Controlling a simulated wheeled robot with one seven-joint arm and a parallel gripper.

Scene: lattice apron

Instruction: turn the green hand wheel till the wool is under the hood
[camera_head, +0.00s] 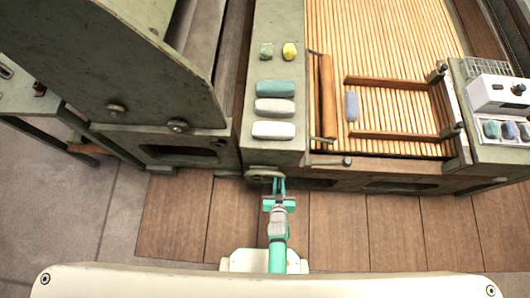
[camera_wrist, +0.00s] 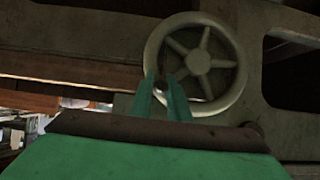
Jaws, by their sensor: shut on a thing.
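The pale grey-green hand wheel (camera_wrist: 236,62), spoked, is on the machine's front; its edge shows in the head view (camera_head: 256,174). My gripper (camera_wrist: 163,88) is shut at the wheel's lower left rim, on a small dark knob that looks like the wheel's handle. In the head view my gripper (camera_head: 279,184) is at the front below the green ledge. A blue-grey wool piece (camera_head: 352,106) lies on the slatted lattice (camera_head: 405,40), inside a wooden frame, right of a wooden roller (camera_head: 327,97). I cannot tell which part is the hood.
The green ledge (camera_head: 262,98) bears teal, grey and white rolls and small green and yellow lumps. A side table (camera_head: 500,151) holds a white box (camera_head: 499,95) and blue lumps. The plank floor in front is clear.

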